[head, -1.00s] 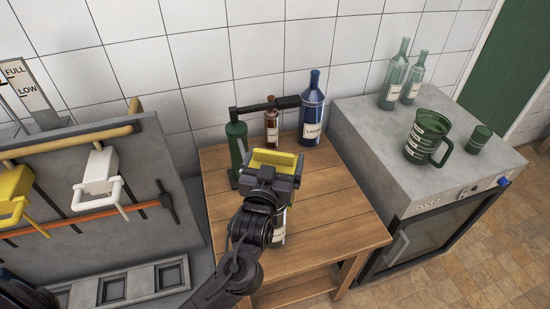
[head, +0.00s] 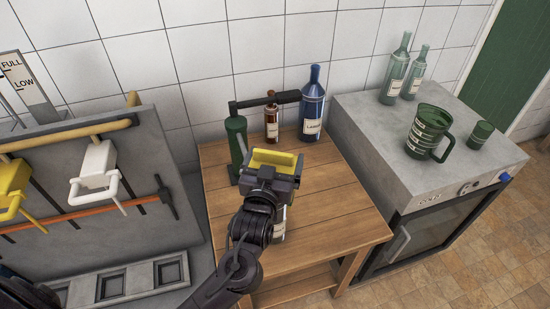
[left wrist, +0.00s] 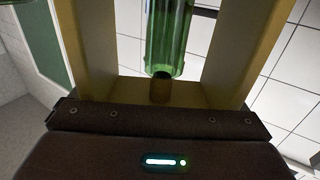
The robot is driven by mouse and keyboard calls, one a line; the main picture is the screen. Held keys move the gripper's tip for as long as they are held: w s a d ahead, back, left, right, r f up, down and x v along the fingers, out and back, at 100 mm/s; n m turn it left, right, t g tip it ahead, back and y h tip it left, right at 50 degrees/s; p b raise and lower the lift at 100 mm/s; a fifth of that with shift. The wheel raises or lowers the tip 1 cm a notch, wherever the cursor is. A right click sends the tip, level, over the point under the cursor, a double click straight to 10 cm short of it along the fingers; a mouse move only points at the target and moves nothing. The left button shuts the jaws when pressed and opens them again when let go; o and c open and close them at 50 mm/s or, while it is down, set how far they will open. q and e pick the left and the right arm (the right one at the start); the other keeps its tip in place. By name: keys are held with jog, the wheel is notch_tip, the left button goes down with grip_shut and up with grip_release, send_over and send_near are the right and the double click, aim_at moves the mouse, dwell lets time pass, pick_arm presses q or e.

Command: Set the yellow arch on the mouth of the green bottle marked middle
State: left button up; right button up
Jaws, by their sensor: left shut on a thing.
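The yellow arch (head: 273,158) is in my left gripper (head: 272,171), over the wooden table. In the left wrist view the arch's two legs (left wrist: 88,45) run along both sides of a green bottle (left wrist: 170,35). The bottle's neck points at the arch's crosspiece (left wrist: 130,88); I cannot tell whether they touch. In the head view my gripper and arm hide most of this bottle. A pale label (head: 280,218) shows beside my wrist, but its words are unreadable. My right gripper is not in view.
On the table (head: 330,205) stand a green device (head: 237,143) with a black arm, a brown bottle (head: 272,122) and a blue bottle (head: 312,108). A grey cabinet (head: 365,120) at right holds green bottles, a jug and a cup. The table's right side is clear.

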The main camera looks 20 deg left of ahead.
pick_arm(q)
jog(key=shift+f+b, duration=0.65)
jog(key=shift+f, duration=0.5)
jog(key=o, duration=0.6)
jog(key=shift+o, duration=0.2)
jog(key=s+b, duration=0.2)
jog(key=s, duration=0.5)
jog(key=shift+s+d, duration=0.25)
jog(key=shift+s, duration=0.15)
